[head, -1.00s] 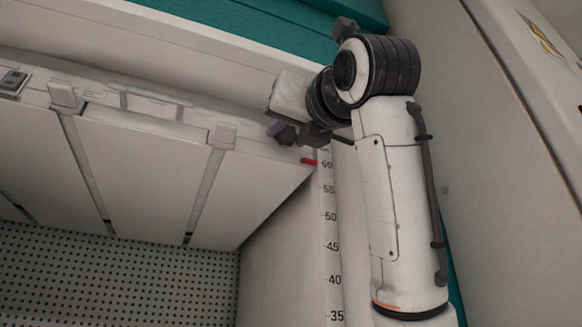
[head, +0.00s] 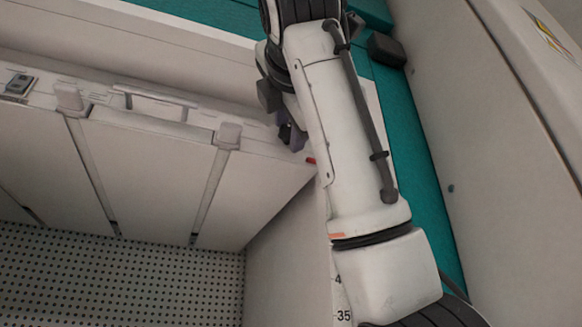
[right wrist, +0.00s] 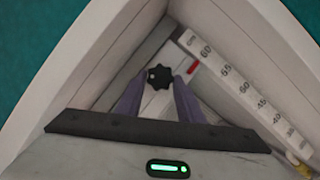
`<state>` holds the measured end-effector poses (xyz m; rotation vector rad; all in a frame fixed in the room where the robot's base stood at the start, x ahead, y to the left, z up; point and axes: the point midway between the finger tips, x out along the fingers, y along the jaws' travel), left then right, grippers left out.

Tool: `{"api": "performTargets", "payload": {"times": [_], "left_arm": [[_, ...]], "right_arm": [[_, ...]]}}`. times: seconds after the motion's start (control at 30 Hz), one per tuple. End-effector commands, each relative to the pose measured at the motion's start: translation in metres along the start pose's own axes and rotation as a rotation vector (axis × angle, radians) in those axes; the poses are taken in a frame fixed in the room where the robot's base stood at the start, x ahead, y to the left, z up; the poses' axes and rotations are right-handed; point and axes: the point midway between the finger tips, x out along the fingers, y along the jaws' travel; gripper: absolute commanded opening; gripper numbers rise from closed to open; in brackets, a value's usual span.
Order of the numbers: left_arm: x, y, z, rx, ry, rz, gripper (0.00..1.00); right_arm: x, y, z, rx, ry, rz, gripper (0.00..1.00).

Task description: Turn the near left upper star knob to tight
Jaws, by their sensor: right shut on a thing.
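A black star knob (right wrist: 158,75) shows in the right wrist view, on a pale bracket in the corner between white walls. My right gripper (right wrist: 159,84) has its two purple fingers on either side of the knob and is shut on it. In the head view the same gripper (head: 291,137) is at the right end of the white panelled unit (head: 165,160). My own arm and wrist hide the knob there. My left gripper is in neither view now.
A height scale (right wrist: 238,88) with numbers runs down the wall beside the knob, with a red marker (right wrist: 193,68) near its top. A perforated wall (head: 110,275) lies below.

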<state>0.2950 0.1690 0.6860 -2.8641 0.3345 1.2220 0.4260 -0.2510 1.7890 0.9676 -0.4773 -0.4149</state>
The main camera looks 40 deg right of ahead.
Motion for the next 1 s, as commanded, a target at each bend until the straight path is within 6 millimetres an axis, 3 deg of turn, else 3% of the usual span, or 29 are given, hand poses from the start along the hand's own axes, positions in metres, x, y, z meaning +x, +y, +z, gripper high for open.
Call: {"api": "performTargets", "payload": {"times": [0.4, 1.0], "left_arm": [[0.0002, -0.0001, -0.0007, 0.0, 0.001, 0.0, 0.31], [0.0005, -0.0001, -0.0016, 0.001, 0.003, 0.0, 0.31]], "right_arm": [[-0.0008, 0.0048, 0.0011, 0.326, 0.001, -0.136, 0.12], [-0.0002, 0.0065, 0.0015, 0.484, 0.002, -0.201, 0.12]]}}
